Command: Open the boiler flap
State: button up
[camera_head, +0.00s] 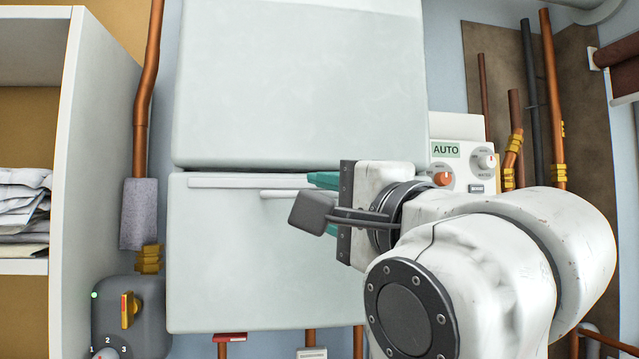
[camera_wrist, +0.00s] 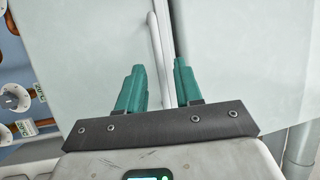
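The boiler is a pale, boxy unit on the wall. Its lower front panel, the boiler flap (camera_head: 235,265), sits flush below the upper casing (camera_head: 300,85) and looks shut. A slim white handle bar (camera_head: 280,194) runs along the flap's top; its right end is hidden behind my gripper. My gripper (camera_head: 316,196) reaches in from the right at the handle's height. In the wrist view my gripper (camera_wrist: 159,68) has its teal fingers apart, with the handle (camera_wrist: 157,50) running lengthwise between them. I see gaps beside the bar; any contact cannot be made out.
A control panel (camera_head: 462,165) marked AUTO, with knobs, is right of the boiler behind my arm. A grey switch box (camera_head: 130,315) is at lower left. Shelves with folded cloth (camera_head: 22,205) stand at the left. Copper pipes (camera_head: 147,75) run along the wall.

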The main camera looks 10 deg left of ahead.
jog(key=shift+x, duration=0.95)
grip_shut()
dwell(0.8)
